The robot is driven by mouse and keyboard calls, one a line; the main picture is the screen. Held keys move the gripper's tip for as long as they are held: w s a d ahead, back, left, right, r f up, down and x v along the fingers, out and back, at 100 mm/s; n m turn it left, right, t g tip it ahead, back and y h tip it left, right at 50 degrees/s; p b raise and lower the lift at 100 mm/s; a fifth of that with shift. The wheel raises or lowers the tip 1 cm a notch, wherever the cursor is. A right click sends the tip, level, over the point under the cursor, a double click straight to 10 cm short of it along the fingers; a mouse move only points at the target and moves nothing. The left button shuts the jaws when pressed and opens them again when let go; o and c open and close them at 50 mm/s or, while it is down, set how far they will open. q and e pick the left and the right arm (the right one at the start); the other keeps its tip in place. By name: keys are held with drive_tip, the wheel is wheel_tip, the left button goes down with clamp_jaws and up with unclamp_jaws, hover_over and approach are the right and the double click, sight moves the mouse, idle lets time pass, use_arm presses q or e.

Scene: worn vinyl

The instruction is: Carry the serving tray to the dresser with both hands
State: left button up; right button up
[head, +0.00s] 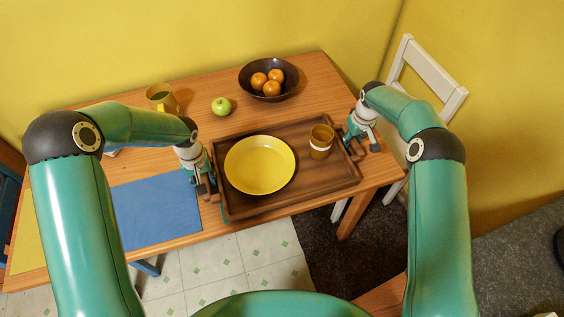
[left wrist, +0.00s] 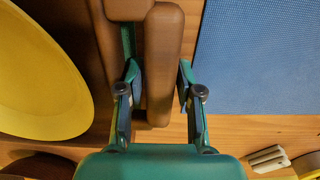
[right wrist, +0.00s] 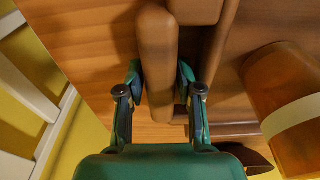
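The brown wooden serving tray (head: 318,182) lies on the table and carries a yellow plate (head: 260,165) and an amber cup with a pale band (head: 321,142). My left gripper (head: 207,187) is at the tray's left end. In the left wrist view its open fingers (left wrist: 158,85) stand on both sides of the tray's left handle (left wrist: 164,60). My right gripper (head: 356,143) is at the right end. In the right wrist view its open fingers (right wrist: 162,85) straddle the right handle (right wrist: 157,50). I cannot make out a dresser.
On the wooden table (head: 305,80) are a dark bowl of oranges (head: 269,79), a green apple (head: 221,106), a yellow mug (head: 162,98) and a blue mat (head: 155,212). A white chair (head: 425,75) stands at the right. Floor shows in front of the table.

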use_arm(q)
clamp_jaws()
use_arm(e)
clamp_jaws()
use_arm(q)
drive_tip(key=shift+w+r, duration=0.1)
drive_tip(key=shift+r, duration=0.05)
use_arm(e)
drive_tip(key=shift+r, duration=0.2)
